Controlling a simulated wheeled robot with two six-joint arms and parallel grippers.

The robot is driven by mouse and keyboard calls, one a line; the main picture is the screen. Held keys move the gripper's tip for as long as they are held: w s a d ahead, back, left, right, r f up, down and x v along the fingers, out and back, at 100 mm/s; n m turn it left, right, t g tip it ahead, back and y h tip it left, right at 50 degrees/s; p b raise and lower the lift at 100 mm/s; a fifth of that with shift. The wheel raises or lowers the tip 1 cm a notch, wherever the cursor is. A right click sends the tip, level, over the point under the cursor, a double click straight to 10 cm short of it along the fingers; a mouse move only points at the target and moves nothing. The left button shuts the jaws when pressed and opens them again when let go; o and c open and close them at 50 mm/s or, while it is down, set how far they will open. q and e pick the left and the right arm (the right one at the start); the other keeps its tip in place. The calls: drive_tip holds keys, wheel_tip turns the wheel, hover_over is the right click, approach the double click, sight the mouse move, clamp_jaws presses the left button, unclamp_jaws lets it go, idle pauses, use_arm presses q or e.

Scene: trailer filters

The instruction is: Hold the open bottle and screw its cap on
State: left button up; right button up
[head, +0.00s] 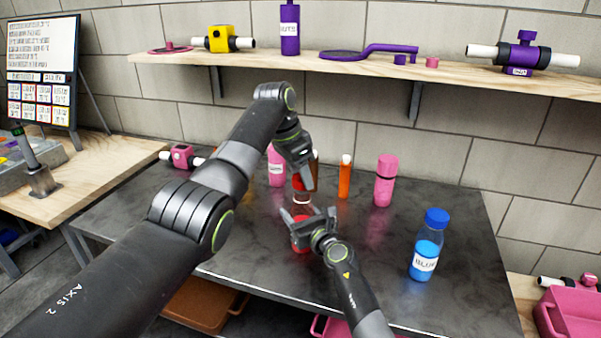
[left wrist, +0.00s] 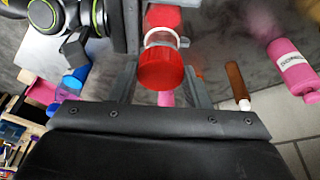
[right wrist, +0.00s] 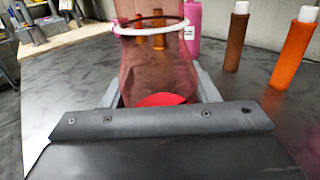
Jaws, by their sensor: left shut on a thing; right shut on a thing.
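The open bottle (head: 302,201) is clear with a white neck ring and red liquid low inside. It stands upright on the dark table, and its body fills the right wrist view (right wrist: 155,65). My right gripper (head: 308,217) is shut around the bottle's body. My left gripper (head: 303,176) is shut on the red cap (left wrist: 163,72) and holds it over the bottle's mouth, pointing down. The cap also shows dark red in the head view (head: 299,183). I cannot tell whether cap and neck touch. The right wrist view cuts off the bottle's top.
A blue bottle (head: 426,250) with its cap on stands at the right front. Pink bottles (head: 386,182) (head: 276,168) and an orange bottle (head: 345,180) stand close behind the grippers. A wooden shelf (head: 360,64) runs along the wall. The table's right middle is clear.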

sight(298, 179)
use_arm(q)
drive_tip(key=shift+f, duration=0.15)
drive_tip(key=shift+f, duration=0.75)
drive_tip(key=shift+f, duration=0.6)
drive_tip(key=o, duration=1)
drive_tip(key=shift+c, duration=0.2)
use_arm(e)
clamp_jaws()
use_arm(q)
drive_tip(key=shift+r, duration=0.15)
drive_tip(key=shift+r, duration=2.15)
drive_tip(key=o, duration=0.5)
drive_tip(key=shift+o, duration=0.2)
